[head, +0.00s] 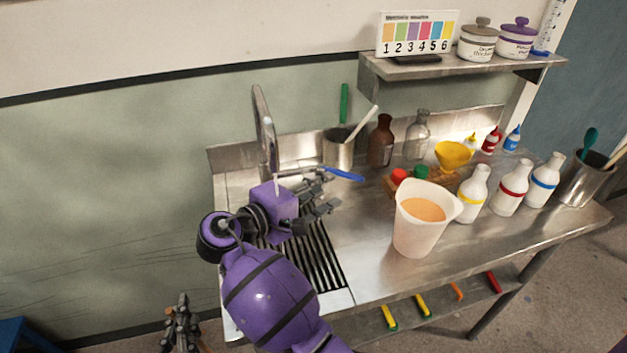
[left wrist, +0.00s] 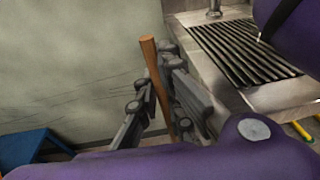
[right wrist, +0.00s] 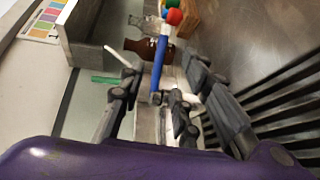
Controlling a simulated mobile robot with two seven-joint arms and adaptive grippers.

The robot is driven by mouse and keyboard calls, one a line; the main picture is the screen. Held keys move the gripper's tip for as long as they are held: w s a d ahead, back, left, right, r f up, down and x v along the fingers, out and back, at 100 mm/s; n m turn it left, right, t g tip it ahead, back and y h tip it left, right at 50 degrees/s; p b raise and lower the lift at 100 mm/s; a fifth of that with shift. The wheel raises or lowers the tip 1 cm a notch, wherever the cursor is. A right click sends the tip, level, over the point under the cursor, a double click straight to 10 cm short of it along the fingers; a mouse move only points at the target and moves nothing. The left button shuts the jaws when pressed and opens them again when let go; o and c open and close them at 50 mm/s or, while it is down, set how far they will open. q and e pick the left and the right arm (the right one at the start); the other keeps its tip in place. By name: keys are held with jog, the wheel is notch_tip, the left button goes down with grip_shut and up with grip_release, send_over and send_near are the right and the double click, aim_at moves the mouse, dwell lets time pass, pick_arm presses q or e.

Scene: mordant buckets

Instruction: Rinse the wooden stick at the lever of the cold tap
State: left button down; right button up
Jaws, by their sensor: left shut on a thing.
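The wooden stick (left wrist: 150,62) stands nearly upright between the fingers of my left gripper (left wrist: 160,105), which is shut on it. In the head view my left gripper (head: 181,318) is low at the left, off the counter's left end. The metal tap (head: 264,115) rises at the back left of the counter. Its blue lever (head: 343,174) points right. My right gripper (head: 322,198) is open beside the lever, above the drain. In the right wrist view the blue lever (right wrist: 160,62) shows between the spread fingers; I cannot tell whether they touch it.
A slotted drain (head: 315,262) lies under my right arm. A metal pot (head: 338,150) with sticks stands behind the lever. A jug of orange liquid (head: 424,222) and white bottles (head: 473,195) stand to the right. A blue stool (left wrist: 28,148) is at lower left.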

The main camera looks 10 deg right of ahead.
jog(key=shift+v, duration=1.15)
